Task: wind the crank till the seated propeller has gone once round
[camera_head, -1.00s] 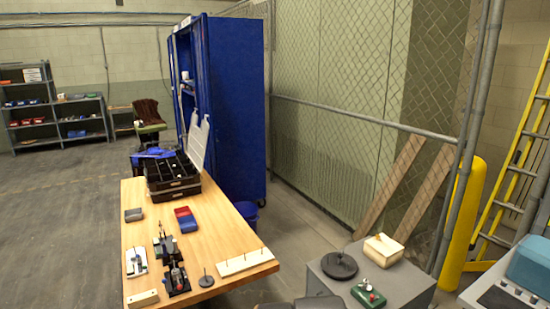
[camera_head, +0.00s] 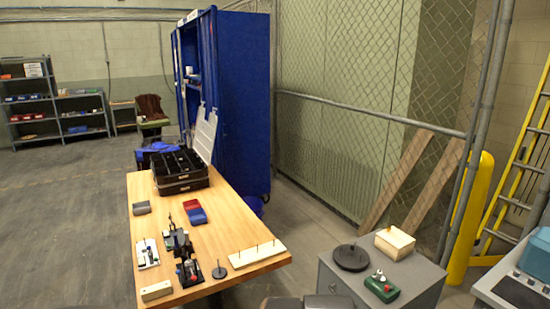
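No crank or propeller can be made out for certain at this size. A green block (camera_head: 382,289) with a red knob and a silver metal piece on top sits at the front of the grey cabinet at the lower right. On the wooden table, a small black device (camera_head: 187,272) with a red and silver upright part stands near the front, with another dark device (camera_head: 178,241) behind it. My gripper is not in view; only dark parts, probably of my own body, show at the bottom edge.
The table (camera_head: 225,225) also holds an open black toolbox (camera_head: 181,184), red and blue bins (camera_head: 195,212), a pegged cream board (camera_head: 257,257) and a small disc with a post (camera_head: 219,271). The grey cabinet (camera_head: 420,289) bears a dark round base (camera_head: 351,259) and a cream box (camera_head: 394,244). Floor at left is clear.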

